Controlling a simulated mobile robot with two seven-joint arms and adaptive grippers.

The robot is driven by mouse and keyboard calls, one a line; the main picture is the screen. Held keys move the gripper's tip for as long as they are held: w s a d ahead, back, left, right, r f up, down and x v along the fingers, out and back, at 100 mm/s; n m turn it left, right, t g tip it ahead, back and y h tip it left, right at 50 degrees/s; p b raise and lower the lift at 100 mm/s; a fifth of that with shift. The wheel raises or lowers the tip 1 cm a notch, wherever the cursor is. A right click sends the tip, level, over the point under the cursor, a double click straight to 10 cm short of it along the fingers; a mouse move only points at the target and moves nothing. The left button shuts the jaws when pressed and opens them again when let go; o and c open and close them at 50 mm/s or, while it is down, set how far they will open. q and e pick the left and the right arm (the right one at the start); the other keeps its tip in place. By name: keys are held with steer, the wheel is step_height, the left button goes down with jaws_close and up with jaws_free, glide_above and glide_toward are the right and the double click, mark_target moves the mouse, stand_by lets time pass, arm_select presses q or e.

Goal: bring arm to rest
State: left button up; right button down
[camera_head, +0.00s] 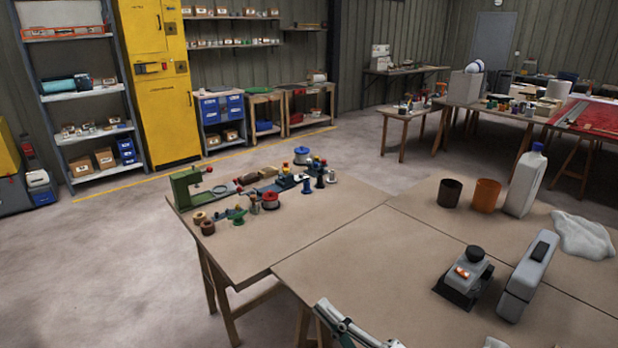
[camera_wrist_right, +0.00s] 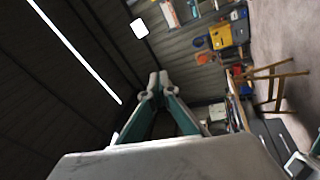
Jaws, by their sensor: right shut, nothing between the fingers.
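My right gripper (camera_head: 324,308) shows at the bottom edge of the head view, in front of the near edge of the table (camera_head: 345,262). In the right wrist view the gripper's (camera_wrist_right: 157,83) two green-grey fingers meet at their tips, with nothing between them. The wrist camera looks sideways past the fingers at a dark ribbed wall and ceiling. Only the gripper's end and part of its arm show in the head view; the rest is cut off by the frame. My left gripper is not in view.
Open floor (camera_head: 110,250) lies left.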

steer(key=s+d+f+m+h, duration=0.1)
steer(key=d+f+m+h, duration=0.4)
steer(key=f, duration=0.3)
steer(key=d+f+m+h, duration=0.4)
steer(key=f+m, duration=0.3)
steer(key=f, duration=0.1)
steer(key=s+d+f+m+g+h, duration=0.1)
steer(key=s+d+f+m+g, duration=0.1)
steer(key=s+d+f+m, duration=0.2)
steer(key=s+d+f+m+g+h, duration=0.2)
steer(key=s+f, duration=0.5)
steer(key=f, duration=0.4)
steer(key=shift+d+f+m, duration=0.2)
steer(key=shift+d+m, duration=0.7)
steer(key=shift+m, duration=0.1)
